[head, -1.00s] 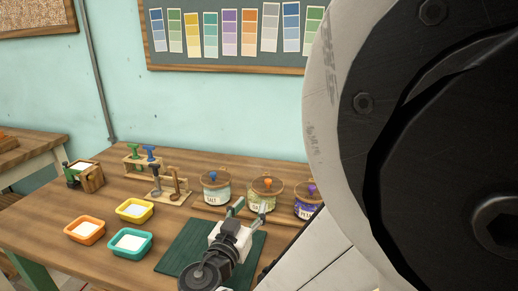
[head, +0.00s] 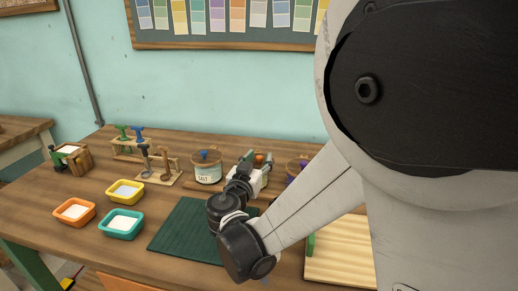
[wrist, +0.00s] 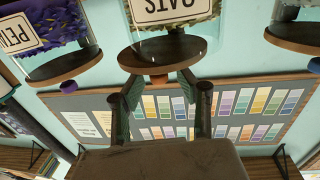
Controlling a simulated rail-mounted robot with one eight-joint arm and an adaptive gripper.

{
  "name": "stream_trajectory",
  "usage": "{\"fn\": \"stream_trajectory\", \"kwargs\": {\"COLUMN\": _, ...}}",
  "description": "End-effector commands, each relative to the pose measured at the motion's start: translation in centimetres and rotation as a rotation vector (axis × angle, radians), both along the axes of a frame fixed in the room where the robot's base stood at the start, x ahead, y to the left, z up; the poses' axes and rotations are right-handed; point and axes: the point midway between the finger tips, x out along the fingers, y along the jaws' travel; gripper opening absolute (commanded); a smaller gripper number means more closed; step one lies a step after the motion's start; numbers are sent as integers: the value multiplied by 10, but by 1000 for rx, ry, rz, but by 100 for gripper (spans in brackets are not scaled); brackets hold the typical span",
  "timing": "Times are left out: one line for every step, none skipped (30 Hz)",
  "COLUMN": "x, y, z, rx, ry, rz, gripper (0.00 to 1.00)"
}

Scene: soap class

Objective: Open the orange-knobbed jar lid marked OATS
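The OATS jar in the wrist view is a glass jar with a label (wrist: 165,14), shown upside down. Its round wooden lid (wrist: 162,54) is on the jar, and the orange knob (wrist: 158,80) sticks out from the lid. My gripper (wrist: 160,88) is open, its two fingers apart with the knob between them in the picture. I cannot tell whether the fingertips touch the lid. In the head view my gripper (head: 256,164) is at the OATS jar and hides most of it; the orange knob (head: 260,158) shows there.
The blue-knobbed SALT jar (head: 207,170) stands to the left, and the purple-knobbed jar (head: 293,171) to the right, partly behind my arm. A green mat (head: 185,235) lies in front. Yellow (head: 126,193), orange (head: 73,213) and teal (head: 120,224) trays stand at left.

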Motion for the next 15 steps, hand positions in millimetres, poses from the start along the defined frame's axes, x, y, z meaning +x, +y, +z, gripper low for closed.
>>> {"fn": "stream_trajectory", "kwargs": {"x": 4, "y": -2, "z": -1, "rx": 0, "ry": 0, "rz": -1, "gripper": 34}}
{"fn": "stream_trajectory", "kwargs": {"x": 5, "y": -2, "z": 0, "rx": 0, "ry": 0, "rz": 0, "gripper": 34}}
{"fn": "stream_trajectory", "kwargs": {"x": 7, "y": -3, "z": 0, "rx": 0, "ry": 0, "rz": 0, "gripper": 34}}
{"fn": "stream_trajectory", "kwargs": {"x": 7, "y": -3, "z": 0, "rx": 0, "ry": 0, "rz": 0, "gripper": 34}}
{"fn": "stream_trajectory", "kwargs": {"x": 8, "y": -3, "z": 0, "rx": 0, "ry": 0, "rz": 0, "gripper": 34}}
{"fn": "stream_trajectory", "kwargs": {"x": 9, "y": -3, "z": 0, "rx": 0, "ry": 0, "rz": 0, "gripper": 34}}
{"fn": "stream_trajectory", "kwargs": {"x": 9, "y": -3, "z": 0, "rx": 0, "ry": 0, "rz": 1, "gripper": 34}}
{"fn": "stream_trajectory", "kwargs": {"x": 9, "y": -3, "z": 0, "rx": 0, "ry": 0, "rz": 1, "gripper": 34}}
{"fn": "stream_trajectory", "kwargs": {"x": 9, "y": -3, "z": 0, "rx": 0, "ry": 0, "rz": 1, "gripper": 34}}
{"fn": "stream_trajectory", "kwargs": {"x": 9, "y": -3, "z": 0, "rx": 0, "ry": 0, "rz": 1, "gripper": 34}}
{"fn": "stream_trajectory", "kwargs": {"x": 9, "y": -3, "z": 0, "rx": 0, "ry": 0, "rz": 1, "gripper": 34}}
{"fn": "stream_trajectory", "kwargs": {"x": 9, "y": -3, "z": 0, "rx": 0, "ry": 0, "rz": 1, "gripper": 34}}
{"fn": "stream_trajectory", "kwargs": {"x": 9, "y": -3, "z": 0, "rx": 0, "ry": 0, "rz": 1, "gripper": 33}}
{"fn": "stream_trajectory", "kwargs": {"x": 8, "y": -3, "z": 0, "rx": 0, "ry": 0, "rz": 1, "gripper": 29}}
{"fn": "stream_trajectory", "kwargs": {"x": 8, "y": -3, "z": 0, "rx": 0, "ry": 0, "rz": 1, "gripper": 24}}
